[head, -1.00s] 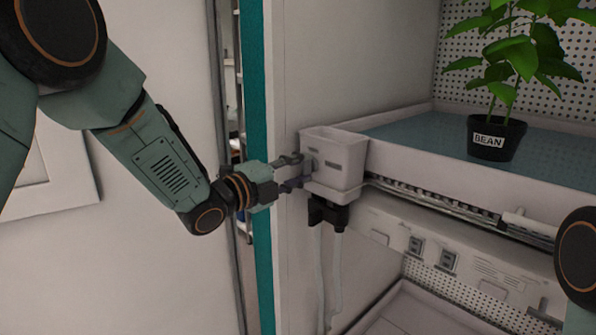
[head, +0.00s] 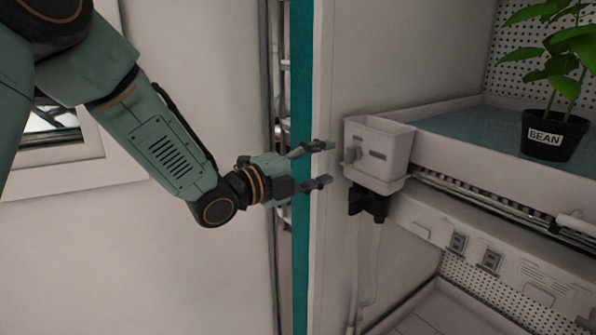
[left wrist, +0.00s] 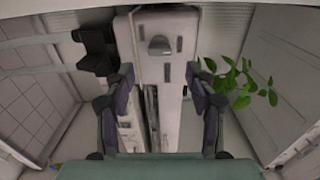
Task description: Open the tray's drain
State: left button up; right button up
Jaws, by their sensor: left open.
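The tray (head: 470,160) has a pale front wall and a bluish surface inside. A pale drain box (head: 385,150) is at its left end, with a small grey knob (head: 352,155) on the side facing my left gripper (head: 329,163). That gripper is open and empty, just left of the knob and apart from it. In the left wrist view, the knob (left wrist: 159,45) shows ahead, between and beyond the open fingers (left wrist: 160,78). I cannot tell whether the drain is open. My right gripper is not in view.
A black pot labelled BEAN (head: 553,135) holds a leafy plant on the tray. Black fittings (head: 368,202) and pale hoses (head: 364,265) hang below the box. A teal door-frame edge (head: 301,225) stands behind my left gripper. Sockets (head: 458,243) line the lower panel.

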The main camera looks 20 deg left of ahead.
pick_arm(q)
jog(key=v, duration=0.6)
jog(key=shift+s, duration=0.1)
dwell(0.3)
jog(key=shift+a, duration=0.1)
